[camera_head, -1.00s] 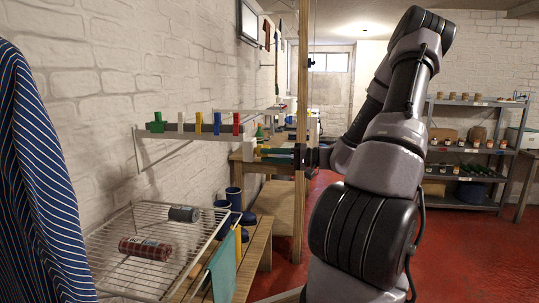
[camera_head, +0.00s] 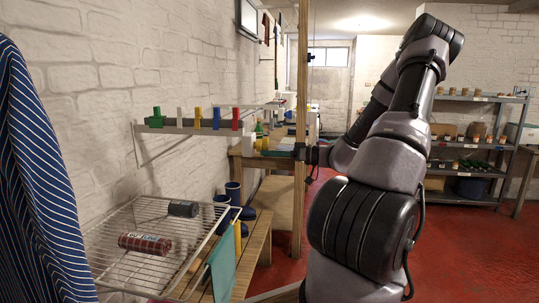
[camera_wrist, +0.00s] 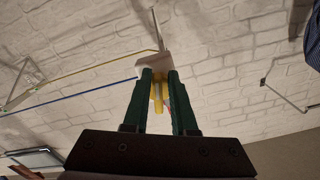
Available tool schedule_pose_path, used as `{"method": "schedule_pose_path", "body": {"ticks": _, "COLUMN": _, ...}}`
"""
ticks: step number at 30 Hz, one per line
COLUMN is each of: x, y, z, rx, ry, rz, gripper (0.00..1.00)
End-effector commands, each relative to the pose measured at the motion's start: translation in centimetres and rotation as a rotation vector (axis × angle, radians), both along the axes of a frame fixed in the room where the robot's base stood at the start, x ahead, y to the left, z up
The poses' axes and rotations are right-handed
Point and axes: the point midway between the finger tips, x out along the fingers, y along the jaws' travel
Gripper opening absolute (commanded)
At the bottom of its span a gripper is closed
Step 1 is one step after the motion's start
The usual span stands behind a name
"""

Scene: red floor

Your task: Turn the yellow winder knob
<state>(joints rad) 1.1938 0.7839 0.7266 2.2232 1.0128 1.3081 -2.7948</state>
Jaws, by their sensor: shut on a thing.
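In the wrist view, my gripper (camera_wrist: 158,78) has two dark green fingers closed around a yellow knob (camera_wrist: 158,92) next to a pale bracket (camera_wrist: 150,61) on the white brick wall. The fingers hide part of the knob, and its turn angle cannot be told. In the head view, my gripper (camera_head: 268,153) reaches left past a wooden post toward the wall. It is small and partly hidden there. A small yellow piece (camera_head: 259,142) shows at its tips.
A wall shelf (camera_head: 185,130) with coloured pieces, a wire rack (camera_head: 105,275) and a wooden bench (camera_head: 257,243) line the left wall. Yellow and blue cords (camera_wrist: 90,94) run along the wall. Red floor is open at right.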

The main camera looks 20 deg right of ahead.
Motion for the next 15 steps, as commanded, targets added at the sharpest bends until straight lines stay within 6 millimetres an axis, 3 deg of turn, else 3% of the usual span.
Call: {"method": "schedule_pose_path", "body": {"ticks": 15, "x": 0.85, "y": -0.44, "z": 0.65, "rx": -0.103, "ry": -0.181, "rz": -0.009, "gripper": 0.00}}
